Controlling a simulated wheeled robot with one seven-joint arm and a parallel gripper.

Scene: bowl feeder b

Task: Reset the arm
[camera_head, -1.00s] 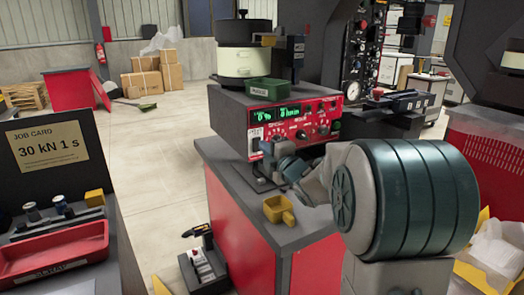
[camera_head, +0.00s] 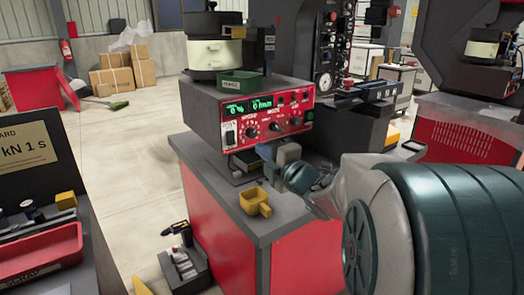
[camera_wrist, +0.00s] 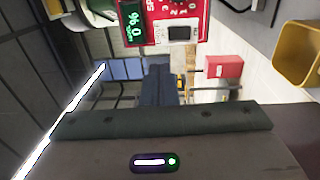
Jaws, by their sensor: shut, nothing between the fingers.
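My arm comes in from the right in the head view, its large teal and grey links filling the lower right. My gripper (camera_head: 246,162) is in front of the red control unit, above the grey top of the red cabinet. It is small and partly hidden by my wrist there, and it is shut with nothing held. In the wrist view, my dark gripper body (camera_wrist: 160,150) with a small lit strip spans the bottom. The red control unit (camera_head: 265,118) with green digits also shows at the top of the wrist view (camera_wrist: 178,12), turned sideways.
A yellow scoop-like cup (camera_head: 255,201) stands on the cabinet top (camera_head: 225,215), close to my gripper. A cream bowl feeder (camera_head: 215,53) and green bin (camera_head: 240,80) sit on the control unit. A red tray (camera_head: 40,255) is at left. Open floor (camera_head: 125,170) lies between.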

